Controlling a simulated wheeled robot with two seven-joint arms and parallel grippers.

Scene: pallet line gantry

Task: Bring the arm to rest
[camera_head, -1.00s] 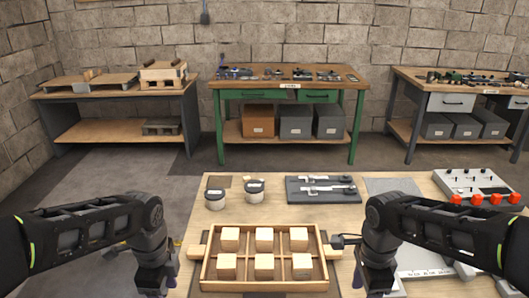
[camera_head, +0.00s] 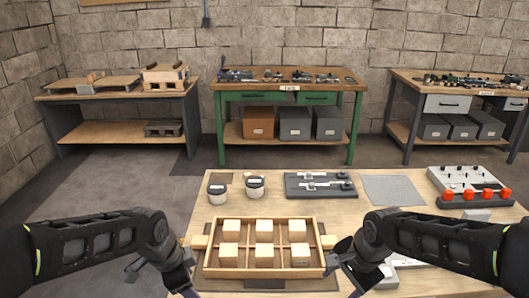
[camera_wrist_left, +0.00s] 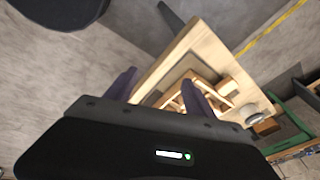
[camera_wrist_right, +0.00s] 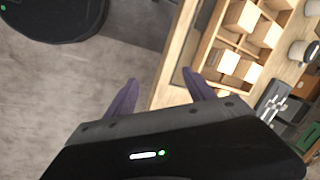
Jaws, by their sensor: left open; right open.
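My left gripper (camera_head: 184,291) hangs at the left front corner of the wooden tray, apart from it. The left wrist view shows its two purple fingers spread with nothing between them (camera_wrist_left: 158,95). My right gripper (camera_head: 354,291) hangs at the tray's right front corner, with its tips partly cut off by the picture's bottom edge. The right wrist view shows its fingers spread and empty (camera_wrist_right: 160,92). Both forearms come in low from the sides and bend down at the wrists.
The divided wooden tray (camera_head: 265,274) holds several pale blocks on the worktable (camera_head: 400,215). Two lidded cups (camera_head: 255,187), a dark board with metal tools (camera_head: 320,186) and a control box with red knobs (camera_head: 470,186) stand behind. Benches line the back wall.

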